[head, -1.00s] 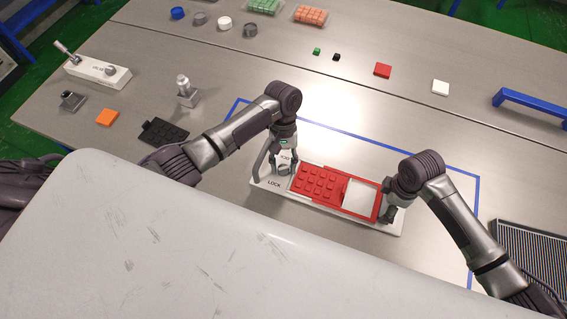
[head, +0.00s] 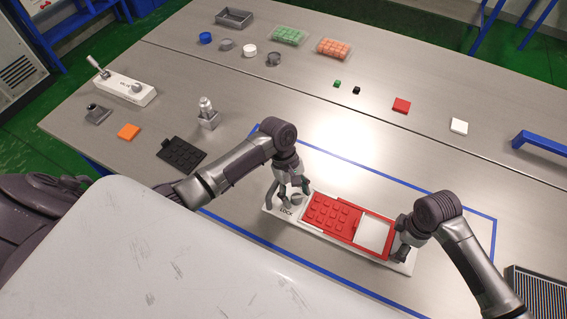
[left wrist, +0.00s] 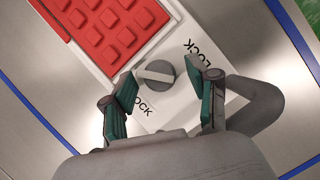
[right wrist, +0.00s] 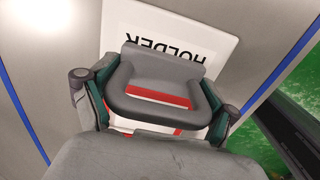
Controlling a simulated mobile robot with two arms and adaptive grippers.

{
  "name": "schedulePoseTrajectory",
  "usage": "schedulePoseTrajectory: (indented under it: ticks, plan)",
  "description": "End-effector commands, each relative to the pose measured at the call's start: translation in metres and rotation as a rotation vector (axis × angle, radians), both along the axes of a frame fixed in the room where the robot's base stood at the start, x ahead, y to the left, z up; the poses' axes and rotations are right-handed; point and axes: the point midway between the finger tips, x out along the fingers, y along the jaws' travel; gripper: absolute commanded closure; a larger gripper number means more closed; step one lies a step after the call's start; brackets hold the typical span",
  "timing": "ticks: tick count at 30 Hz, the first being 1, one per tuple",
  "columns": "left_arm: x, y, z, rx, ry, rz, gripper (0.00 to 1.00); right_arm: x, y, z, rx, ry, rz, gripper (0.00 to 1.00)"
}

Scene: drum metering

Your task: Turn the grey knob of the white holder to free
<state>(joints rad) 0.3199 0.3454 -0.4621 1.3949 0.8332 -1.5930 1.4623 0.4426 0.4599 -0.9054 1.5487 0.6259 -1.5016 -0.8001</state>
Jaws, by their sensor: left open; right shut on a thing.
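The white holder (head: 273,207) lies on the table inside a blue outline, carrying a red studded plate (head: 330,213). Its grey knob (head: 297,199) is at the left end. In the left wrist view the knob (left wrist: 154,74) shows a pale raised bar, with lettering reading LOCK at one side and partly hidden lettering at the other. My left gripper (head: 290,184) is open at the knob, its fingers (left wrist: 162,98) apart on the near side and not closed on it. My right gripper (head: 397,252) is shut on a grey handle (right wrist: 160,85) at the holder's right end, by the HOLDER lettering.
Small tiles and round caps are behind. A striped panel (head: 540,290) is at right.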

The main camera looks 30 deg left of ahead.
Motion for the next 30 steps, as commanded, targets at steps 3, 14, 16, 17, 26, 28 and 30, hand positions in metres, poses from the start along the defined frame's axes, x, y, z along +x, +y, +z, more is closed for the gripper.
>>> schedulePoseTrajectory:
  ticks: [3, 14, 16, 17, 26, 28, 30]
  plan:
    - [-0.003, 0.001, -0.001, 0.000, 0.000, 0.179, 0.41, 0.000, 0.000, 0.000, 0.000, 0.000, 0.000, 0.83]
    - [0.007, 0.027, 0.065, 0.001, -0.005, 0.212, 0.41, 0.000, 0.000, 0.000, 0.000, 0.000, 0.001, 0.83]
    - [0.008, 0.031, 0.077, 0.000, -0.004, 0.210, 0.41, 0.000, 0.000, 0.000, 0.000, 0.000, 0.001, 0.83]
    - [0.009, 0.033, 0.081, 0.000, -0.004, 0.209, 0.41, 0.000, 0.000, 0.000, 0.000, 0.000, 0.001, 0.83]
    - [0.011, 0.044, 0.109, 0.000, -0.001, 0.209, 0.41, 0.000, 0.000, 0.000, 0.000, 0.000, 0.001, 0.83]
    - [0.011, 0.045, 0.111, 0.001, 0.000, 0.209, 0.41, 0.000, 0.000, 0.000, 0.000, 0.000, 0.001, 0.83]
    - [0.011, 0.045, 0.112, 0.001, 0.000, 0.209, 0.41, 0.000, 0.000, 0.000, 0.000, 0.000, 0.001, 0.83]
